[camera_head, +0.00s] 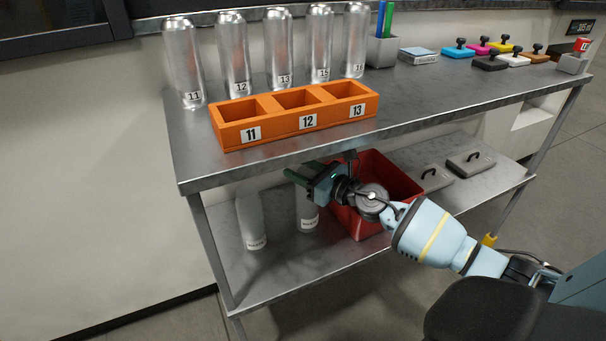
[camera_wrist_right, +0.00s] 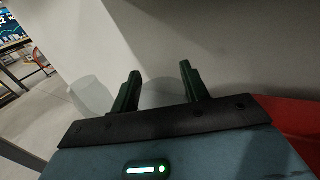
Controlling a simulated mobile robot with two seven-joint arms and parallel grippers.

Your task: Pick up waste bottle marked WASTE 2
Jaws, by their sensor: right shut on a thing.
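Two pale translucent bottles with small white labels stand upright on the lower shelf. One bottle (camera_head: 251,222) is at the left; the other bottle (camera_head: 307,212) is to its right, beside the red bin. The labels seem to read WASTE, but their numbers are too small to read. My right gripper (camera_head: 298,178) is shut on the upper part of the right-hand bottle, under the table top. In the right wrist view, the bottle (camera_wrist_right: 162,93) shows between the two green fingers (camera_wrist_right: 160,88), and the other bottle (camera_wrist_right: 91,95) stands to the left. My left gripper is not in view.
A red bin (camera_head: 400,178) stands right beside the held bottle. The table top (camera_head: 190,150) overhangs the shelf (camera_head: 290,262). Several cans and an orange numbered holder (camera_head: 228,138) stand on top. Two grey lidded pads (camera_head: 470,163) lie right of the bin.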

